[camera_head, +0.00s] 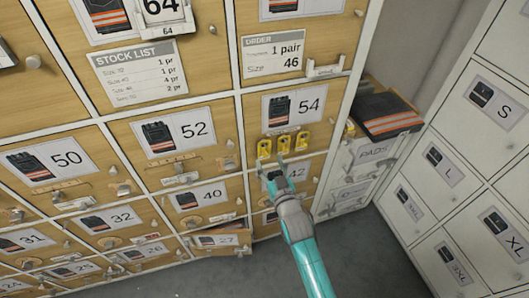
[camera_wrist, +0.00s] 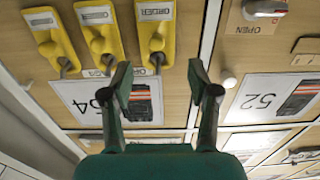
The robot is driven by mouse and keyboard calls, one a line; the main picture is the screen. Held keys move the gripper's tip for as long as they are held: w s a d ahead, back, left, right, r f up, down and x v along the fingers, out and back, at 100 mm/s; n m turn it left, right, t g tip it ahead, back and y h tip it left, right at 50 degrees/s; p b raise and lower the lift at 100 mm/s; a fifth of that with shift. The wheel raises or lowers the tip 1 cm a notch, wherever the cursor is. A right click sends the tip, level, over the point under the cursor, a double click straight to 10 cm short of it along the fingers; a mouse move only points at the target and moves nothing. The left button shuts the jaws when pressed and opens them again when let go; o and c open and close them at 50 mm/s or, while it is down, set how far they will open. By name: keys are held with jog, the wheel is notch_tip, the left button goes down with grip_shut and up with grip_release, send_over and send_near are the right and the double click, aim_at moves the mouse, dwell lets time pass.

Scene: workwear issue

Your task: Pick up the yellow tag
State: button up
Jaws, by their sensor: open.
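Three yellow tags hang side by side on the door marked 54: left (camera_head: 264,148), middle (camera_head: 284,144) and right (camera_head: 302,140) in the head view. The wrist view sees them upside down, each with a white label and a metal hook; the nearest one (camera_wrist: 155,28), labelled ORDER, lines up with the gap between my fingers. The others are beside it, middle (camera_wrist: 98,42) and far left (camera_wrist: 48,40). My gripper (camera_head: 272,168) is open and empty, just below the tags in the head view. Its fingertips (camera_wrist: 158,80) stand apart in the wrist view, with no tag between them.
Wooden locker doors with knobs and numbered labels surround the tags, such as 52 (camera_head: 183,134) and 42 (camera_head: 310,172). A dark folded item with orange stripes (camera_head: 388,118) lies on a white PADS unit. White size-marked drawers (camera_head: 443,165) stand at right. Grey floor is clear below.

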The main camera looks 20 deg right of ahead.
aim_at(264, 149)
jog(key=shift+w+d+f, duration=0.1)
jog(key=shift+w+f, duration=0.05)
jog(key=shift+w, duration=1.35)
jog(key=shift+w+d+f, duration=0.1)
jog(key=shift+w, duration=1.35)
jog(key=c, duration=0.6)
